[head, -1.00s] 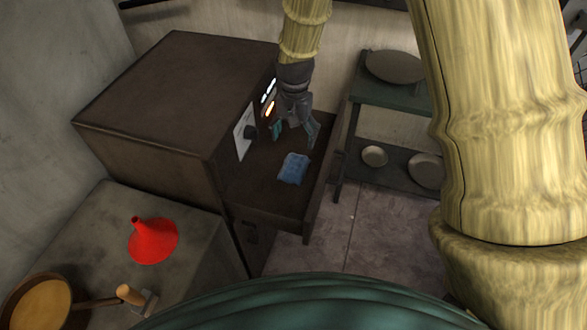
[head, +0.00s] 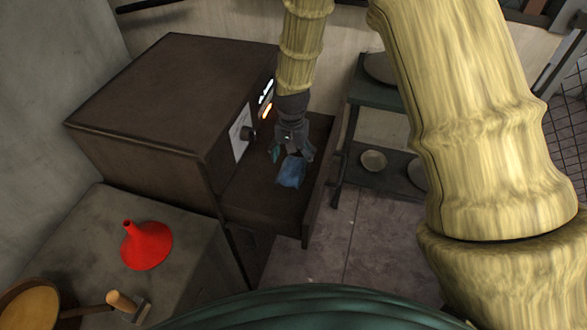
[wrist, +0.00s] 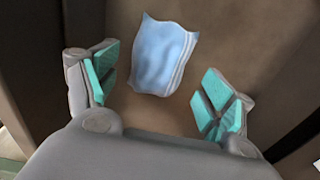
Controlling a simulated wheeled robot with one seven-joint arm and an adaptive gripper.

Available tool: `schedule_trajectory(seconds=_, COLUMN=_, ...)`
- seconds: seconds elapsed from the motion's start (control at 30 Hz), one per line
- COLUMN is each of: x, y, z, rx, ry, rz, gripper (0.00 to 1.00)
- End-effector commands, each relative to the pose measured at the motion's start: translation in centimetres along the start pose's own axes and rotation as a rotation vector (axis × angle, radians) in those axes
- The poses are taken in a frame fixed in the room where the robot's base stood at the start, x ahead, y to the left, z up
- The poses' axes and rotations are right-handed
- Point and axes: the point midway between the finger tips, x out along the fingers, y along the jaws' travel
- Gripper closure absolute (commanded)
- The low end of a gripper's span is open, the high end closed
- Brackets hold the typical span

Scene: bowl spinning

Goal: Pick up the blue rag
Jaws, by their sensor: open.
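The blue rag (head: 291,173) lies in the open drawer (head: 240,199) of a dark brown cabinet. My gripper (head: 291,156) is over the drawer, just behind and above the rag, and covers part of its far edge in the head view. In the wrist view the rag (wrist: 163,56) lies flat on the brown drawer bottom, ahead of and between the two teal-padded fingers (wrist: 163,92). The fingers are spread wide with nothing between them. I see no contact with the rag.
The drawer's front wall (head: 318,190) stands to the right of the rag, and the cabinet (head: 170,105) rises on the left. A red funnel (head: 147,246) and a pan (head: 30,303) sit on a grey counter. A dark shelf with dishes (head: 373,160) stands beyond the drawer.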

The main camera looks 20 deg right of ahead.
Motion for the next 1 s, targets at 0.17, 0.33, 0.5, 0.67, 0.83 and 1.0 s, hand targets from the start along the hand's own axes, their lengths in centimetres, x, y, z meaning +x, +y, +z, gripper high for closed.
schedule_trajectory(seconds=0.17, x=0.8, y=0.0, z=-0.1, rx=0.000, ry=-0.001, rz=0.001, gripper=0.18)
schedule_trajectory(seconds=0.33, x=2.5, y=0.0, z=-0.4, rx=0.001, ry=-0.002, rz=0.001, gripper=0.18)
schedule_trajectory(seconds=0.5, x=4.2, y=0.0, z=-0.6, rx=0.001, ry=-0.001, rz=0.001, gripper=0.18)
schedule_trajectory(seconds=0.67, x=5.1, y=0.0, z=-0.6, rx=0.001, ry=-0.001, rz=0.000, gripper=0.18)
schedule_trajectory(seconds=0.83, x=5.2, y=0.0, z=-0.6, rx=0.001, ry=0.001, rz=-0.001, gripper=0.18)
schedule_trajectory(seconds=1.0, x=5.2, y=0.0, z=-0.6, rx=0.001, ry=0.000, rz=0.000, gripper=0.29)
